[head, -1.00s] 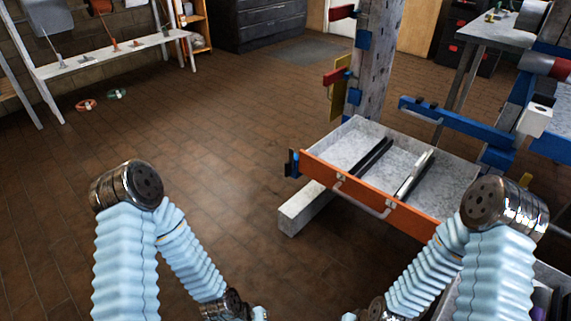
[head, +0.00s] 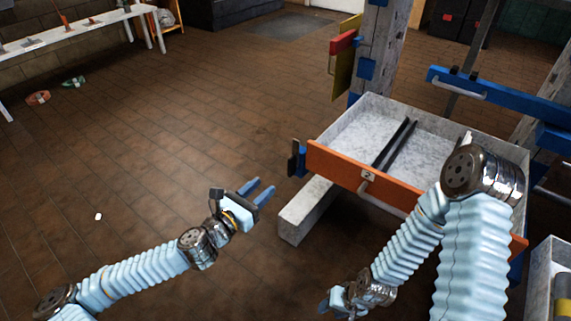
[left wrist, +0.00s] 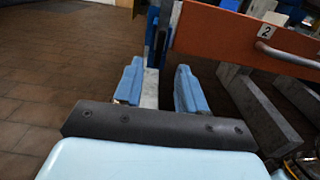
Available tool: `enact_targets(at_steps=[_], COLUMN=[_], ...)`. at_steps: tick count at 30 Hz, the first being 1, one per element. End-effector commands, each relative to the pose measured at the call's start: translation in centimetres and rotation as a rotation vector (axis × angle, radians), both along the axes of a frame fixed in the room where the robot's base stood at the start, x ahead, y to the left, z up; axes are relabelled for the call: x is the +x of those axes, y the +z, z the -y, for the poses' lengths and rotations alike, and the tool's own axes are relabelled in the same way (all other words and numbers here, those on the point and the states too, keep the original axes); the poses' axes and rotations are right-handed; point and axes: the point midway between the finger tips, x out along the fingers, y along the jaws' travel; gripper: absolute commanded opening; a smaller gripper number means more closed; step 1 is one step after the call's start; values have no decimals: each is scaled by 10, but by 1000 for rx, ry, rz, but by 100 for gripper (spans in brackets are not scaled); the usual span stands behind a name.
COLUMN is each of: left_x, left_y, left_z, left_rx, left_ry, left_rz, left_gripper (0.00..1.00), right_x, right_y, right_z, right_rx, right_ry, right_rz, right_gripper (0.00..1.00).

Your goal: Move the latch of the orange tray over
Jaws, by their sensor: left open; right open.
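The tray with the orange front (head: 335,164) is at the right of the head view; its orange panel also fills the upper right of the left wrist view (left wrist: 215,35). A dark and blue latch (head: 297,160) sits upright at the panel's left end. In the left wrist view the latch (left wrist: 155,35) is ahead of the fingers, roughly in line with the gap. My left gripper (head: 262,190) is open and empty, to the left of and nearer than the latch, apart from it. My right gripper (head: 332,302) is low at the bottom, partly hidden by its own arm.
A pale beam (head: 305,210) juts out below the tray's left end. A handle (head: 364,186) and a label 2 are on the orange panel. A post (head: 382,60) with a red and yellow part stands behind. Open brick floor lies left.

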Motion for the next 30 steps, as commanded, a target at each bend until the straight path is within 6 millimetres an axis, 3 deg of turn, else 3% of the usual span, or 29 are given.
enact_targets(at_steps=[9,15,28,30], left_x=[58,85,96,96], left_y=[-2,-2,0,0], left_z=[45,64,72,72], left_rx=[2,4,4,4], left_ry=[-4,-4,-3,-3], left_rz=[0,0,1,1], left_gripper=[40,40,40,33], right_x=[1,1,1,1], right_y=[-12,-16,-17,-17], right_z=[0,0,0,0], right_rx=[0,-1,-1,-1], right_ry=[-2,-2,-3,-3], right_rz=[2,3,4,4], right_gripper=[43,43,43,43])
